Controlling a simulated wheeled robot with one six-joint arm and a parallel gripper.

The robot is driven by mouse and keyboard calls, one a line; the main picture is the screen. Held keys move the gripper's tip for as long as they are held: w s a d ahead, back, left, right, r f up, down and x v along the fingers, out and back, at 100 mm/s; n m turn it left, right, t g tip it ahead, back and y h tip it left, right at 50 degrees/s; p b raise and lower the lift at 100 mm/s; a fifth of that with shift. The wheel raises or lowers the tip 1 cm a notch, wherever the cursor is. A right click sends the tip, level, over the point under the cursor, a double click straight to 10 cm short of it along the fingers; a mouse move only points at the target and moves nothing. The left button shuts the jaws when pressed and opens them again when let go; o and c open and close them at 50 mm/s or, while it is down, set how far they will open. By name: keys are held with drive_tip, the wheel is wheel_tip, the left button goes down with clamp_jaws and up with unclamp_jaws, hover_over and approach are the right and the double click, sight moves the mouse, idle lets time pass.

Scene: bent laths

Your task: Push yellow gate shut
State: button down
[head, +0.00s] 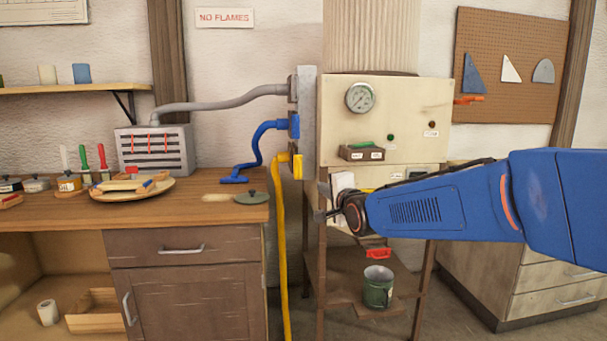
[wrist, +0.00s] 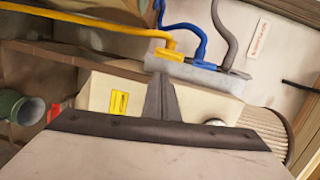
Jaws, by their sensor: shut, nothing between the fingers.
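The yellow gate (head: 298,166) is a small yellow block at the low end of the grey upright duct (head: 307,95), where the yellow hose (head: 280,240) meets it. It also shows in the wrist view (wrist: 168,53), just beyond my fingertips. How far it stands out of the duct is too small to tell. My gripper (head: 319,214) is below and right of the gate in the head view. In the wrist view its fingers (wrist: 160,90) are together and empty, pointing toward the duct. They appear apart from the gate, though the depth is hard to judge.
A blue gate (head: 294,126) and a grey one (head: 293,89) sit above on the same duct. A cream cabinet with a gauge (head: 360,97) stands right behind my gripper. A wooden workbench (head: 205,210) is at left.

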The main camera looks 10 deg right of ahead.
drive_tip(key=w+a+r+m, duration=0.1)
drive_tip(key=w, duration=0.1)
approach(296, 163)
wheel_tip(296, 163, down, 2)
drive_tip(key=w, duration=0.2)
drive_tip(key=shift+w+a+f+t, duration=0.1)
drive_tip(key=shift+w+f+t, duration=0.1)
drive_tip(key=shift+t, duration=0.1)
idle(0.4)
drive_tip(key=w, duration=0.7)
drive_tip(key=shift+w+r, duration=0.15)
drive_tip(key=shift+w, duration=0.1)
drive_tip(key=shift+r, duration=0.1)
